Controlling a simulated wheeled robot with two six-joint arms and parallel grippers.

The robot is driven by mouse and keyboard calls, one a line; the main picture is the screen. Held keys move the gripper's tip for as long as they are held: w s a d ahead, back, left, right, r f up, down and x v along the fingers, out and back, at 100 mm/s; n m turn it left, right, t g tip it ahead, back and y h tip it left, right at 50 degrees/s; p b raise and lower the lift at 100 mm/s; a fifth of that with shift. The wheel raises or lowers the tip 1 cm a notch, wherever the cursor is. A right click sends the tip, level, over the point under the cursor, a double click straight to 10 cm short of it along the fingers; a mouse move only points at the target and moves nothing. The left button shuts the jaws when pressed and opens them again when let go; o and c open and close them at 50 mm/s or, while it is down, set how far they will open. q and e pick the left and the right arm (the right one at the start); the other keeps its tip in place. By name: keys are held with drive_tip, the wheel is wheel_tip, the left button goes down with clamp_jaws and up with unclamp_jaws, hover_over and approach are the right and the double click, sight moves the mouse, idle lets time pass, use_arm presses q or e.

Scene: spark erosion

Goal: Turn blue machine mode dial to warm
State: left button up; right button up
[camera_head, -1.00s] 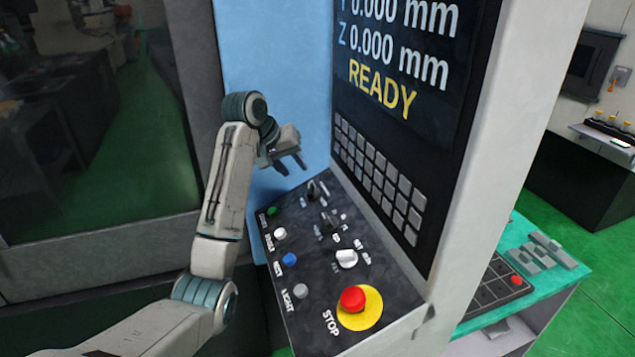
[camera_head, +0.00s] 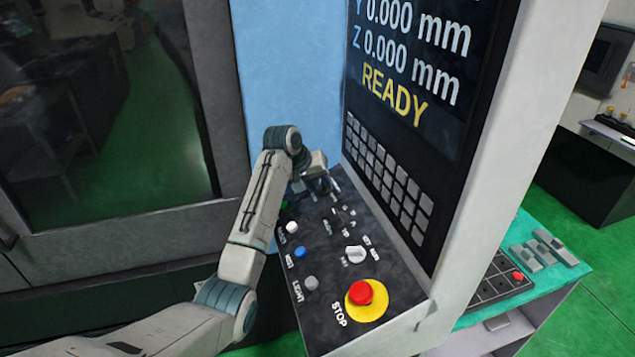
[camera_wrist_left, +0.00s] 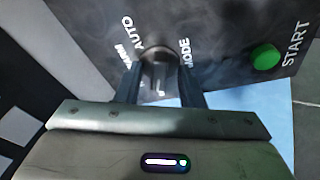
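The dark mode dial (camera_wrist_left: 157,53) shows in the left wrist view, on the black control panel between the printed words AUTO and MODE. A partly cut-off label ending in "ARM" stands left of AUTO. My left gripper (camera_wrist_left: 160,67) is open, with one finger on each side of the dial. Small gaps seem to remain between fingers and dial; contact is not clear. In the head view my left gripper (camera_head: 320,184) is at the far end of the panel and hides the dial. My right gripper is not in view.
A green START button (camera_wrist_left: 265,57) sits beside the dial. The panel (camera_head: 320,270) also carries a white selector knob (camera_head: 355,254), small buttons and a red STOP button (camera_head: 361,292). The upright screen and keypad (camera_head: 385,180) rise close to the right of my left gripper.

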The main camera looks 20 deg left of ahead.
use_arm(q)
clamp_jaws()
drive_tip(key=shift+m, duration=0.3)
drive_tip(key=m, duration=0.2)
drive_tip(key=shift+a+m+h, duration=0.1)
drive_tip(key=shift+m+h, duration=0.2)
drive_tip(key=shift+m, duration=0.1)
drive_tip(key=m, duration=0.4)
drive_tip(key=shift+w+a+f+h+b, duration=0.1)
drive_tip(key=shift+h+b, duration=0.3)
drive_tip(key=m+g+h+b, duration=0.1)
drive_tip(key=m+b, duration=0.1)
drive_tip(key=m, duration=0.3)
drive_tip(key=shift+w+m+b, duration=0.1)
drive_tip(key=shift+m+b, duration=0.2)
drive_tip(key=m+g+b, duration=0.1)
drive_tip(key=m+b, duration=0.2)
drive_tip(key=m, duration=0.2)
drive_tip(key=shift+w+a+h, duration=0.1)
drive_tip(key=shift+h, duration=0.2)
drive_tip(key=shift+m, duration=0.3)
